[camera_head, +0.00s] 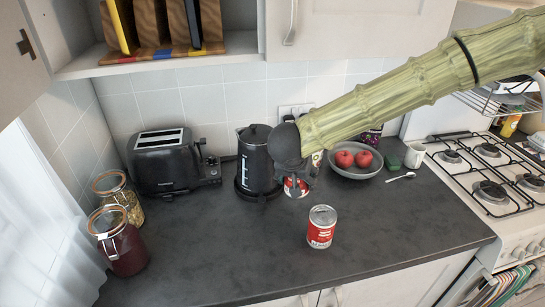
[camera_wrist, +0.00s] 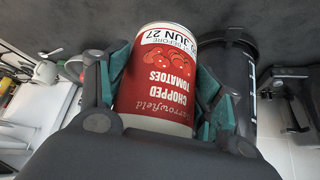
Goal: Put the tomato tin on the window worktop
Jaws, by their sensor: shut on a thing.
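My gripper (camera_head: 297,174) is shut on the tomato tin (camera_head: 295,188), between the black kettle and the fruit bowl. In the wrist view the tin (camera_wrist: 158,85) sits between both fingers, and its red label reads "chopped tomatoes", upside down in the picture. In the head view the gripper hides much of it. I cannot tell if its base touches the dark worktop (camera_head: 230,240). A second red and white tin (camera_head: 321,228) stands upright on the worktop, nearer the front edge. A bright curtained window (camera_head: 40,220) is at the left.
The kettle (camera_head: 257,165) and a toaster (camera_head: 165,165) stand at the back. Two jars (camera_head: 121,240) stand at the left. A fruit bowl (camera_head: 355,168) with apples, a mug (camera_head: 414,156) and a spoon (camera_head: 401,177) are right. A hob (camera_head: 490,170) lies beyond. The worktop's middle left is clear.

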